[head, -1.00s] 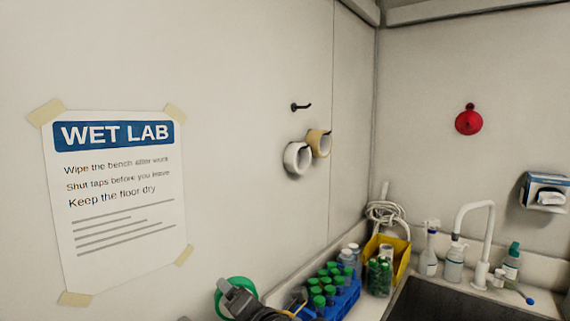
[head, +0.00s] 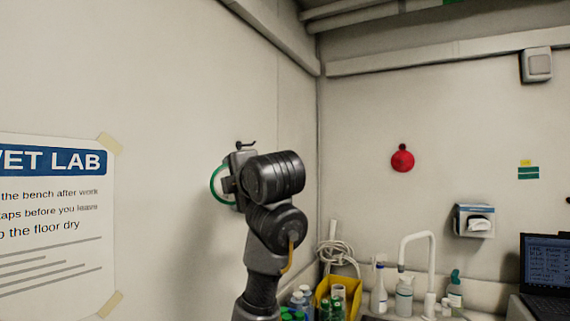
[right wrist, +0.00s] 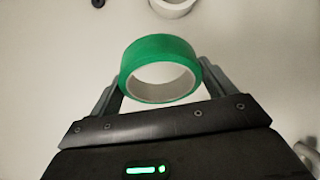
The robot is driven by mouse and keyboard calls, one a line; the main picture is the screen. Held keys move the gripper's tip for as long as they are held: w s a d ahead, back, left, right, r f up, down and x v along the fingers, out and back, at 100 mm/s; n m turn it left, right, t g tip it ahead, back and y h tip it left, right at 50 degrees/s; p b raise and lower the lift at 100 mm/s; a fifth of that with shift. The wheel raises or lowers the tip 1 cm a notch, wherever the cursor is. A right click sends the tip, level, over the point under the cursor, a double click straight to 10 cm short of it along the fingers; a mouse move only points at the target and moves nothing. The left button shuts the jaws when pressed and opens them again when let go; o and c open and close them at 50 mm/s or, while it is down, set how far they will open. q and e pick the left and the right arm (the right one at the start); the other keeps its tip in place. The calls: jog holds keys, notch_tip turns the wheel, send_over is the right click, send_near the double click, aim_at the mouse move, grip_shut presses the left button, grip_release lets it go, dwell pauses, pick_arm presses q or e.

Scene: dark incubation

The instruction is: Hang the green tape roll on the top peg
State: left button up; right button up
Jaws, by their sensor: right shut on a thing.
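The green tape roll (head: 215,185) is held against or near the left wall in the head view, below and left of the top peg (head: 246,144). My right gripper (head: 231,178) is shut on it. In the right wrist view the green tape roll (right wrist: 152,50) sits between the two fingers of my right gripper (right wrist: 160,76), with its hole showing. A white roll (right wrist: 172,7) is at the top edge there, and a dark round end (right wrist: 98,3), perhaps a peg, is to its left. In the head view my right arm hides the wall below the peg. My left gripper is not in view.
A red round thing (head: 402,160) hangs on the back wall. Below are a yellow bin (head: 323,291), bottles (head: 379,291), a white tap (head: 428,240) and a laptop (head: 546,262). The wall above the peg is clear.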

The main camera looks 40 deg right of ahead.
jog(key=s+d+r+m+t+b, duration=0.2)
jog(key=d+r+m, duration=0.3)
jog(key=d+m, duration=0.2)
jog(key=s+d+r+m+t+b, duration=0.1)
jog(key=s+d+r+m+t, duration=0.2)
jog(key=d+r+m, duration=0.3)
jog(key=w+d+f+m+y+b, duration=0.1)
jog(key=w+d+m+y, duration=0.3)
jog(key=m, duration=0.5)
jog(key=w+f+y, duration=0.1)
jog(key=w+y, duration=0.1)
jog(key=w, duration=0.1)
jog(key=shift+d+f+y, duration=0.2)
jog(key=shift+f+y, duration=0.1)
jog(key=shift+y, duration=0.1)
